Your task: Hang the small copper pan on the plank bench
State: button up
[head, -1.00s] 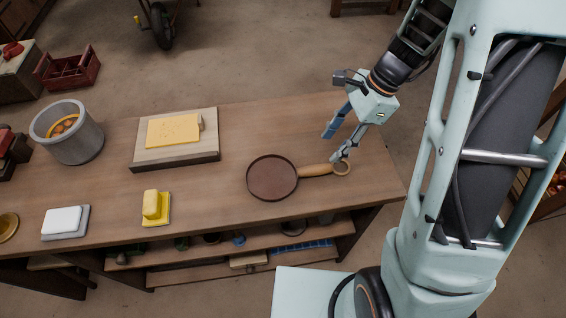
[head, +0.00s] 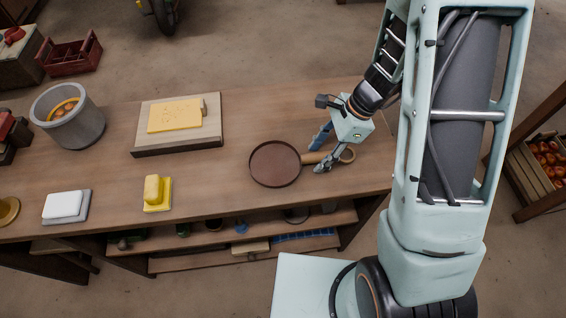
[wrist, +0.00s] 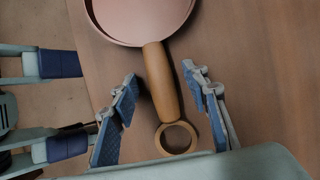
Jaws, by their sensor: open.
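The small copper pan (head: 275,164) lies flat on the plank bench (head: 228,190), towards its right end. Its wooden handle points right and ends in a ring. My gripper (head: 322,152) is open over the handle, with its fingers pointing down. In the wrist view the handle (wrist: 161,84) lies between the two open fingers of my gripper (wrist: 163,88), apart from both. The pan's bowl (wrist: 140,18) is beyond the fingertips, and the ring is nearer my palm. In the head view a finger hides part of the handle.
A cheese slab on a board (head: 146,143), a yellow block on a dish (head: 157,207), a white block on a stand (head: 80,220) and a grey pot (head: 88,128) stand further left on the bench. Shelves with several items are underneath. The bench around the pan is clear.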

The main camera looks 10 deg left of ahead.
grip_shut()
dwell(0.3)
jog(key=shift+r, duration=0.1)
jog(key=shift+r, duration=0.6)
jog(key=s+a+r+p, duration=0.2)
jog(key=s+a+r, duration=0.3)
jog(key=s+r, duration=0.6)
jog(key=shift+s+r+p, duration=0.3)
jog(key=shift+s+r, duration=0.05)
jog(key=shift+s, duration=0.7)
